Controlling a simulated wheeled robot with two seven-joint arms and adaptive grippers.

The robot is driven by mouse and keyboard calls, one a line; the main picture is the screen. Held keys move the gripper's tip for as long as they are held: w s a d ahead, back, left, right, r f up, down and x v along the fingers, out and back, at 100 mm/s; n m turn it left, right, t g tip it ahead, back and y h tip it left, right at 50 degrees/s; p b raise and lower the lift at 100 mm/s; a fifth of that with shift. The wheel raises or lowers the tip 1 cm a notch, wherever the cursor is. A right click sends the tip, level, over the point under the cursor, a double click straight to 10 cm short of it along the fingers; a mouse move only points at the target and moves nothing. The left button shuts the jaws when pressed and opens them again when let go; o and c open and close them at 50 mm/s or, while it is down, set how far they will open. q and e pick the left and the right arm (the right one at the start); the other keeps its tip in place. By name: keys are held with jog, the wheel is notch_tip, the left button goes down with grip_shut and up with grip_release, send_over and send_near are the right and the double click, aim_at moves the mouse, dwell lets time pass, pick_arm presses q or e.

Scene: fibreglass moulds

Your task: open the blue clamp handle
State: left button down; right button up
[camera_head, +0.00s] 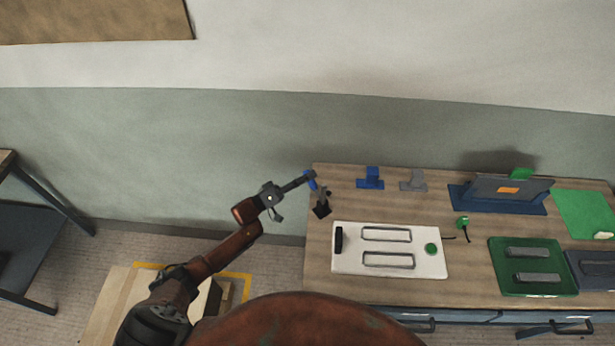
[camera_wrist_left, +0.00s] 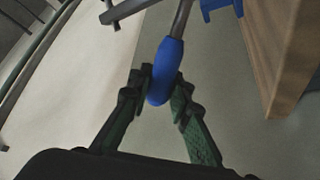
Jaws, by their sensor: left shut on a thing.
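The blue clamp handle (camera_wrist_left: 168,62) is a rounded blue grip on a thin metal rod. My left gripper (camera_wrist_left: 163,86) has its two dark green fingers shut on the lower end of the handle. In the head view the blue handle (camera_head: 313,184) shows small beside my left gripper (camera_head: 309,176), at the left edge of the table. The clamp's dark base (camera_head: 321,211) sits below it near that edge. The handle's exact angle is hard to tell. My right gripper is not in view.
The wooden table (camera_head: 395,208) holds a white panel (camera_head: 400,264) with two metal handles, a blue stand (camera_head: 371,179), a grey stand (camera_head: 413,181) and a green tray (camera_head: 500,270). A wall stands behind. The floor left of the table is partly clear.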

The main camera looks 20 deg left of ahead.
pick_arm(q)
jog(key=c, duration=1.7)
grip_release()
jog(key=shift+c, duration=0.2)
jog(key=shift+f, duration=0.1)
jog(key=v, duration=1.2)
